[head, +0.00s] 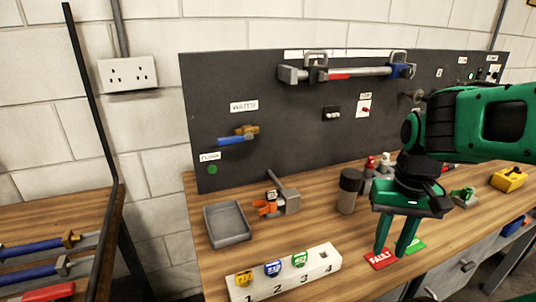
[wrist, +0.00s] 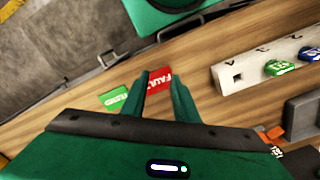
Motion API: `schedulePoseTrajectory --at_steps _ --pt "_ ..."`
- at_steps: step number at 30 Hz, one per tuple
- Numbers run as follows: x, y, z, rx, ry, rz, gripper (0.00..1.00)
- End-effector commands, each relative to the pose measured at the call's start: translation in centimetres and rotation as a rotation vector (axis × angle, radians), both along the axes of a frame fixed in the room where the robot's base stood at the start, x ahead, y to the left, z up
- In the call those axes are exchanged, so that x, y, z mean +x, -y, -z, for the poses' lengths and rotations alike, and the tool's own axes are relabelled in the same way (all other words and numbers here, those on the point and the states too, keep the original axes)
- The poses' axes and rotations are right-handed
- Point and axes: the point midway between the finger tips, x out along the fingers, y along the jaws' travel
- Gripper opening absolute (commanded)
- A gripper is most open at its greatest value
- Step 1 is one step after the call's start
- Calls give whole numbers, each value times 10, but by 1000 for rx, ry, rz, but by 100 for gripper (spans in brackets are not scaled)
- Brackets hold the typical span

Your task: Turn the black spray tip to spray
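In the wrist view, a bit of the orange fitting (wrist: 275,132) shows at the lower right. My gripper (head: 391,252) points down over the front of the bench, right of the fitting and well apart from it. Its fingers (wrist: 161,78) are apart with nothing between them.
A red FAULT card (head: 381,259) and a green card (head: 415,246) lie below my fingers. A grey tray (head: 228,223) stands left, a dark-topped cylinder (head: 349,190) behind. A dark panel (head: 240,75) closes the back.

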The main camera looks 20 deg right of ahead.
Motion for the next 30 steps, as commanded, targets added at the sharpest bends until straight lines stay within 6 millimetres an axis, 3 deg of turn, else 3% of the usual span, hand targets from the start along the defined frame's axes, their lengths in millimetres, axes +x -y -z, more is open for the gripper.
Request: schedulePoseTrajectory --at_steps 5,11,21,25,30 --pt "37 5 -22 -25 -1 126 27" --pt "107 -20 -56 -53 5 368 27" --pt "214 -104 -99 -42 16 764 27" --pt "240 -135 -110 -28 13 880 27" --pt "256 -160 -117 -15 5 970 27"
